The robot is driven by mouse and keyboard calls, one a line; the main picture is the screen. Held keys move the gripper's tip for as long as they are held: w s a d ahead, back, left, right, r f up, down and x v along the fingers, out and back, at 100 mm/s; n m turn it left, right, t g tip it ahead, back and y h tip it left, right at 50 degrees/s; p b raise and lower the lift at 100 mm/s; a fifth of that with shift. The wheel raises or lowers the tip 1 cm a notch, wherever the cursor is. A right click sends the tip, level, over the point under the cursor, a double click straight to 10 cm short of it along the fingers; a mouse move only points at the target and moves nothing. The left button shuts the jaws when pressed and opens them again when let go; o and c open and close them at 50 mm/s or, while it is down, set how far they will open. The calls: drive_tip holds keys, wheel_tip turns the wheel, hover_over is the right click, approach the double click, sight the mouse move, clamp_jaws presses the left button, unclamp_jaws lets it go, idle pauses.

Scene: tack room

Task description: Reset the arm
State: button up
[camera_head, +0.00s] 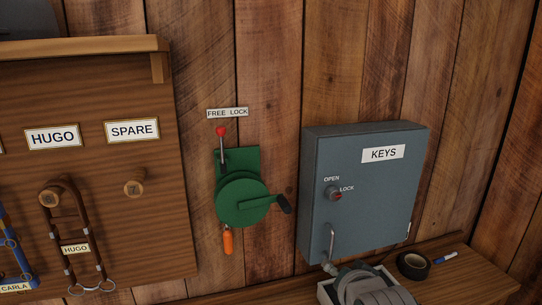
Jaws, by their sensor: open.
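My gripper is not clearly in view. A green winch (241,199) with a dark crank handle (281,204) is fixed to the plank wall. Its lever has a red knob (221,131), stands upright and sits just below a FREE LOCK label (227,113). An orange grip (228,242) hangs under the winch.
A blue-grey KEYS box (367,205) with an OPEN/LOCK knob (333,193) stands shut above a wooden shelf (470,278). Black tape (413,265), a blue marker (445,256) and rounded grey shapes (375,290) are below. A rack (95,190) holds bridles at left.

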drive_tip(key=s+d+f+n+g, duration=0.1)
drive_tip(key=s+f+n+g, duration=0.2)
drive_tip(key=s, duration=1.3)
drive_tip(key=n+g, duration=0.3)
drive_tip(key=shift+d+g, duration=0.4)
